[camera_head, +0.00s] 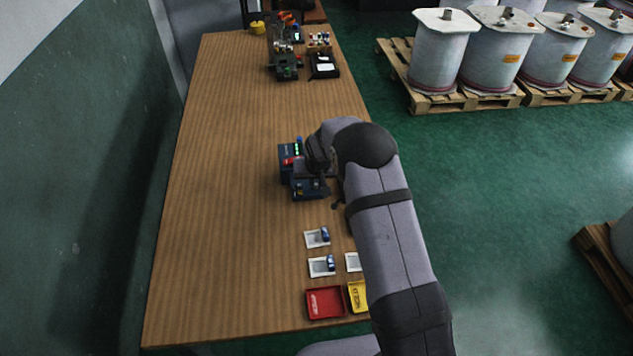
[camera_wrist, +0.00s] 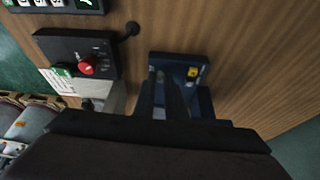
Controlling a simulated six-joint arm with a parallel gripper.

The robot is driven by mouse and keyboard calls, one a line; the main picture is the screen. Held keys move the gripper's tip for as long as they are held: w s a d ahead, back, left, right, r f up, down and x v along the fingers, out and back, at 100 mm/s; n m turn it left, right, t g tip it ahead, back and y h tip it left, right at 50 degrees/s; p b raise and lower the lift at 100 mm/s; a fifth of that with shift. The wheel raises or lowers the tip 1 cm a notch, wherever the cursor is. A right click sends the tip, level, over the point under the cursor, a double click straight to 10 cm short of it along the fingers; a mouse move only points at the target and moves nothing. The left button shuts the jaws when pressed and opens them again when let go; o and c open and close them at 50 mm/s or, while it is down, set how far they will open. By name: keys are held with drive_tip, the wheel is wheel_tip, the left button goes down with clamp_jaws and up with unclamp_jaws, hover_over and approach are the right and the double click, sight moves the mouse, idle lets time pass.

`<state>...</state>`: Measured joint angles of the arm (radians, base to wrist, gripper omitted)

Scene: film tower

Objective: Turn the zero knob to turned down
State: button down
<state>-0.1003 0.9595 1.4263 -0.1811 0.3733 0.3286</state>
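A dark blue device (camera_head: 310,190) with a small yellow part stands on the table by my gripper. In the wrist view this blue device (camera_wrist: 203,100) has a yellow knob-like part (camera_wrist: 193,72) on its right side. I cannot read which knob is the zero knob. My gripper (camera_wrist: 161,80) is over the blue device, its two fingers apart with a narrow gap. The fingers hide part of the device, and I cannot tell whether they touch it.
More black devices (camera_head: 323,66) stand at the far end. The left side is clear. Drums on pallets (camera_head: 440,55) stand beyond.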

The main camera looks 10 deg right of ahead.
drive_tip(key=shift+d+n, duration=0.1)
drive_tip(key=shift+n, duration=0.2)
drive_tip(key=shift+n+y, duration=0.4)
drive_tip(key=shift+n, duration=0.3)
drive_tip(key=n+b, duration=0.1)
drive_tip(key=n+y+b, duration=0.1)
drive_tip(key=b, duration=0.1)
drive_tip(key=shift+w+d+f+n+b, duration=0.1)
drive_tip(key=shift+d+f+n+b, duration=0.1)
drive_tip(key=shift+f+n+b, duration=0.15)
drive_tip(key=n+y+b, duration=0.1)
drive_tip(key=n+b, duration=0.1)
drive_tip(key=b, duration=0.1)
drive_tip(key=shift+d+g, duration=0.1)
drive_tip(key=shift+g, duration=0.2)
drive_tip(key=shift+d+r+n+g+y+b, duration=0.1)
drive_tip(key=shift+r+n+g+y+b, duration=0.1)
drive_tip(key=shift+n+b, duration=0.5)
drive_tip(key=shift+r+n+g+y+b, duration=0.1)
drive_tip(key=shift+n+g+b, duration=0.1)
drive_tip(key=shift+n+b, duration=0.4)
drive_tip(key=c, duration=1.8)
unclamp_jaws()
